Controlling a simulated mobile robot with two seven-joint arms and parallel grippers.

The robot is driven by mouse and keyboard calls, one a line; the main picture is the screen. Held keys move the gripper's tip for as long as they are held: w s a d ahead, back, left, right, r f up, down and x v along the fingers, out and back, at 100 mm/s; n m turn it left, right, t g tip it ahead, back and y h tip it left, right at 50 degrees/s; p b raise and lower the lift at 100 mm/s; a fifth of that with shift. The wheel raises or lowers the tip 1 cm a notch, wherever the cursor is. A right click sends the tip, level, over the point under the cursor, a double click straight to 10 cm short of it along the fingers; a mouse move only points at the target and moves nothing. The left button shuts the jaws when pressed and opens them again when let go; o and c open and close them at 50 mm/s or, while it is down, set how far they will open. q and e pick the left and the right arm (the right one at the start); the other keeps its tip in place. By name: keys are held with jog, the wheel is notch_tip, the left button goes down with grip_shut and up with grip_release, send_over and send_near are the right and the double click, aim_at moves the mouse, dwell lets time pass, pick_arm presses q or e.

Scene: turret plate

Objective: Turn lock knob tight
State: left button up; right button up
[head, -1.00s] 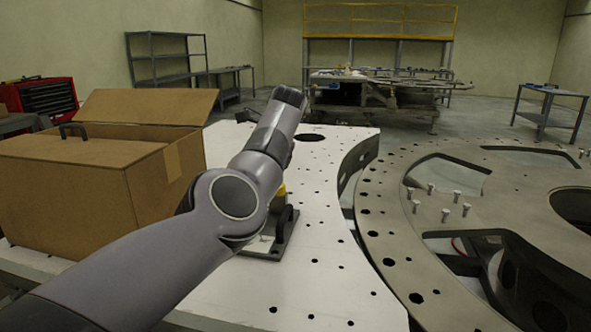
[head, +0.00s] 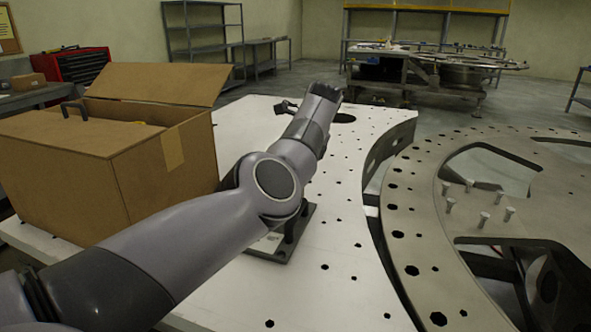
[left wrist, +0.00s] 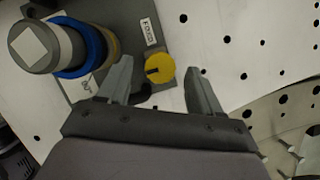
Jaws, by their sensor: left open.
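The yellow lock knob (left wrist: 160,69) has a dark mark on its face and sits on a dark grey base plate (left wrist: 185,42) in the left wrist view. My left gripper (left wrist: 157,65) is open, with one finger on each side of the knob in that picture. I see gaps between fingers and knob, and cannot tell the height between them.
A grey cylinder (left wrist: 42,48) with a blue ring (left wrist: 88,48) stands left of the knob. An open cardboard box (head: 90,175) stands left, and a curved metal ring plate (head: 415,220) with upright bolts lies right.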

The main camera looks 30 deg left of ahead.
pick_arm(q)
jog(key=shift+w+a+f, duration=0.1)
jog(key=shift+a+f, duration=0.15)
jog(key=shift+f, duration=0.4)
jog(key=c, duration=1.1)
jog(key=shift+o, duration=0.2)
